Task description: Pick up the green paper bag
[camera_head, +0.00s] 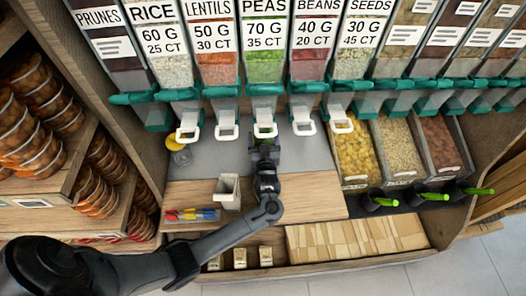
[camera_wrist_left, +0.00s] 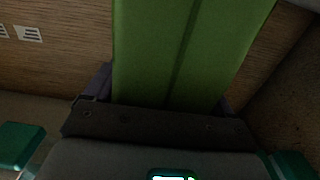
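The green paper bag (camera_head: 264,142) is under the peas dispenser, close to its white handle. Only a small green part shows in the head view, beyond my left gripper. In the left wrist view the green paper bag (camera_wrist_left: 180,50) fills the upper middle, with a vertical fold down its face. My left gripper (camera_head: 265,153) has its dark fingers at both sides of the bag and appears shut on it, above the grey counter. The bag's opening and base are hidden. My right gripper is not in view.
A row of dispensers with teal fittings and white handles (camera_head: 302,122) stands close behind the gripper. A white container (camera_head: 228,190) and colored items (camera_head: 192,215) are at left on the wooden counter. Bins of dry food (camera_head: 398,148) are at right. Bare counter (camera_head: 312,195) lies between.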

